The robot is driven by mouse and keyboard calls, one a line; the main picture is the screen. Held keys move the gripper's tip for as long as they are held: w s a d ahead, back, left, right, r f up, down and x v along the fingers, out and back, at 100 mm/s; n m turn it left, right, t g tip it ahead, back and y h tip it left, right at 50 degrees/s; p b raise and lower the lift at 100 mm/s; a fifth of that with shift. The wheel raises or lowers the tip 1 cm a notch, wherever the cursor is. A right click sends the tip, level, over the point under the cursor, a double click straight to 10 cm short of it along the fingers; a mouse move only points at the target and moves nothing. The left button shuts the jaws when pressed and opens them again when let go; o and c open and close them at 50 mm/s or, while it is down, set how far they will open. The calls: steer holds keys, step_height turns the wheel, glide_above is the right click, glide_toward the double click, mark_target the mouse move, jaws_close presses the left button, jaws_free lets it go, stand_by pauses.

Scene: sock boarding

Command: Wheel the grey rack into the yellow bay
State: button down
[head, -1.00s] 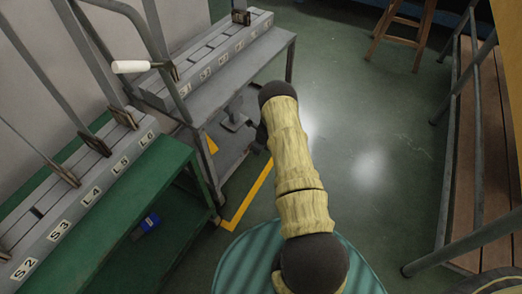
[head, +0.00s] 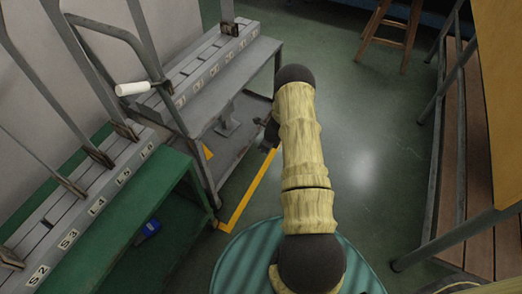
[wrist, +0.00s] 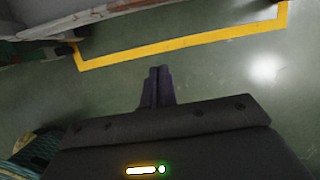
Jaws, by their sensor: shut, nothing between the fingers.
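The grey rack (head: 228,78), with a slotted, labelled top, a lower shelf and a push handle with a white grip (head: 132,89), stands upright left of my arm. The yellow bay (head: 248,190) is tape on the green floor; its near corner lies beside the rack's near leg. Tape also shows behind that leg, so the rack appears at least partly within the outline. In the wrist view the tape (wrist: 185,47) crosses ahead of my gripper (wrist: 158,72), whose dark fingers are together and empty, above open floor. In the head view my forearm hides most of the gripper.
A green bench (head: 110,205) with labelled slots stands close on the rack's left, with a small blue object (head: 148,228) beneath. A wooden slatted bench with metal rails (head: 452,150) lines the right. A wooden stool (head: 386,35) stands behind. The floor between is clear.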

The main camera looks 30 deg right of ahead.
steer(key=shift+s+d+r, duration=0.1)
steer(key=shift+s+r, duration=0.05)
steer(key=shift+r, duration=0.2)
steer(key=s+a+r+n+p, duration=0.1)
steer(key=a+r+n, duration=0.25)
steer(key=r, duration=0.45)
steer(key=s+a+r+n, duration=0.25)
steer(key=r+n, duration=0.25)
steer(key=r, duration=0.3)
steer(key=s+a+r+n+p, duration=0.1)
steer(key=a+r+n, duration=0.35)
steer(key=r, duration=0.35)
steer(key=s+a+r+n+h, duration=0.1)
steer(key=s+a+r+n, duration=0.2)
steer(key=s+r+n, duration=0.4)
steer(key=s+a+r+n+h+p, duration=0.1)
steer(key=s+a+r+n, duration=0.2)
steer(key=s+r+n, duration=0.5)
steer(key=s, duration=0.4)
steer(key=shift+a+r, duration=0.35)
steer(key=shift+a, duration=0.05)
